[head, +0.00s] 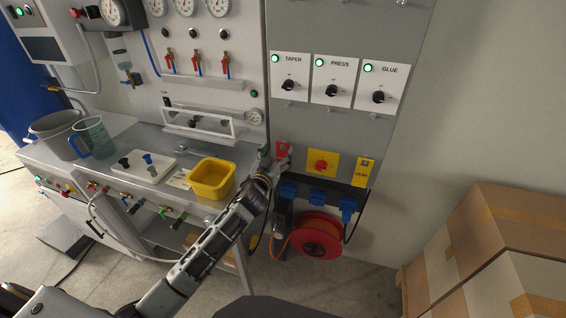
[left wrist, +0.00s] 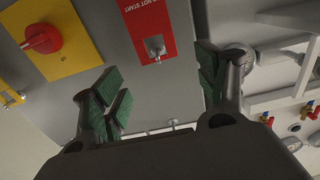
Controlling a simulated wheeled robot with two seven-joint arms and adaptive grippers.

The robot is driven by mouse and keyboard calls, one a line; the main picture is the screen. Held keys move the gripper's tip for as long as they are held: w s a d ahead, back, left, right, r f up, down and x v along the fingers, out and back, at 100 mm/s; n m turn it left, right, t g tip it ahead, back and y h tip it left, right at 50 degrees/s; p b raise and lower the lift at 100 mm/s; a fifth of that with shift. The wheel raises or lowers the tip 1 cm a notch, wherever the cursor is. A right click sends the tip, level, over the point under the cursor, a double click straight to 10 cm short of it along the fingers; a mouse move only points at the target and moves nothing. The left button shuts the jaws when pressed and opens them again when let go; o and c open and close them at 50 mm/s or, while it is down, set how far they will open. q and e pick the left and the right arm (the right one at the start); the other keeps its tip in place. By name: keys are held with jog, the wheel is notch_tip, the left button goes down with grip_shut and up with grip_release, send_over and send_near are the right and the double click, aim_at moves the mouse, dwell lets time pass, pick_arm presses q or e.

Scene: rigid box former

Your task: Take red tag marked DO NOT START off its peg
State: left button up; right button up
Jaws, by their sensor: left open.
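The red tag (left wrist: 147,26) marked DO NOT START hangs flat against the grey panel in the left wrist view. A small metal peg (left wrist: 156,48) shows at the tag's end nearest my gripper. In the head view the tag (head: 282,149) is small and partly covered by my gripper. My left gripper (left wrist: 160,90) is open, with its green-padded fingers spread to either side of the tag's line and apart from it. Nothing is between the fingers. In the head view the left gripper (head: 275,165) is close in front of the panel. My right gripper is not in view.
A red knob on a yellow plate (head: 322,162) and a yellow LEAK tag (head: 364,172) are right of the red tag. A yellow bin (head: 211,178) stands on the bench to the left.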

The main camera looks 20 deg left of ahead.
aim_at(282, 147)
pick_arm(q)
jog(key=shift+w, duration=0.15)
dwell(0.3)
jog(key=shift+w+f, duration=0.2)
jog(key=shift+w, duration=0.5)
jog(key=shift+w+f, duration=0.15)
jog(key=shift+w, duration=0.55)
jog(key=shift+w+d, duration=0.15)
jog(key=shift+w, duration=0.95)
jog(key=c, duration=0.9)
